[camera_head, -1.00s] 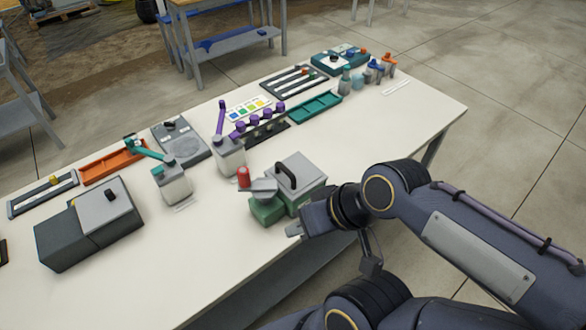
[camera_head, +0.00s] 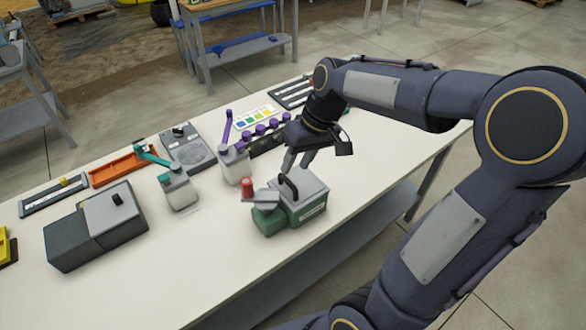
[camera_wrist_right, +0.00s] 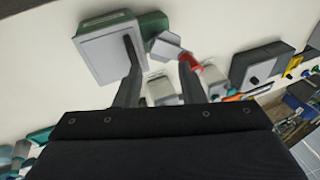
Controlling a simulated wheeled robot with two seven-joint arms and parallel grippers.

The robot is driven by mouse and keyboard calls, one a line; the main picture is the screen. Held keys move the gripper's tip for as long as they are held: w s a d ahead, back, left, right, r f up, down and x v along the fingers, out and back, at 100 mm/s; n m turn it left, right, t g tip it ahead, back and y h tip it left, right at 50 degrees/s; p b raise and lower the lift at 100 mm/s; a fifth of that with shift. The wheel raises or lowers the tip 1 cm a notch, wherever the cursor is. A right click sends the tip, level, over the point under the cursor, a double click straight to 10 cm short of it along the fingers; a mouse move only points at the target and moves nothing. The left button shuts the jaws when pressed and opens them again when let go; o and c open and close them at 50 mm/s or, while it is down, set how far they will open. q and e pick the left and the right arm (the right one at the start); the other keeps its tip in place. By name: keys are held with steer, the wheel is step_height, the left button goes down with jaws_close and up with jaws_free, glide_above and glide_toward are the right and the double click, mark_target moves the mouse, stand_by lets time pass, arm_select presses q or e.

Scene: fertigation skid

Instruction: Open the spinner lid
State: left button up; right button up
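A green box with a grey lid (camera_head: 312,183), which looks like the spinner, stands near the front edge of the table. The lid lies closed and carries an upright black handle (camera_head: 289,189). A red knob (camera_head: 247,186) stands above a grey plate at the box's left. My right gripper (camera_head: 298,162) is above the lid's back part, close to the handle, with its fingers pointing down. In the right wrist view its fingers (camera_wrist_right: 160,83) are apart with nothing between them. The lid (camera_wrist_right: 108,50) and handle (camera_wrist_right: 132,54) show beyond the left finger. My left gripper is out of view.
Left of the box stand a white bottle with a purple lever (camera_head: 235,165), a white bottle with a teal lever (camera_head: 179,191) and a dark grey box (camera_head: 75,242) with a lighter lid. The front right tabletop (camera_head: 360,195) is clear.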

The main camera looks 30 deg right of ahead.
steer(key=n+g+h, duration=0.1)
steer(key=g, duration=0.1)
glide_toward(287, 178)
steer(key=p+x, duration=0.1)
steer(key=x, duration=0.7)
steer(key=shift+f, duration=0.15)
jaws_close()
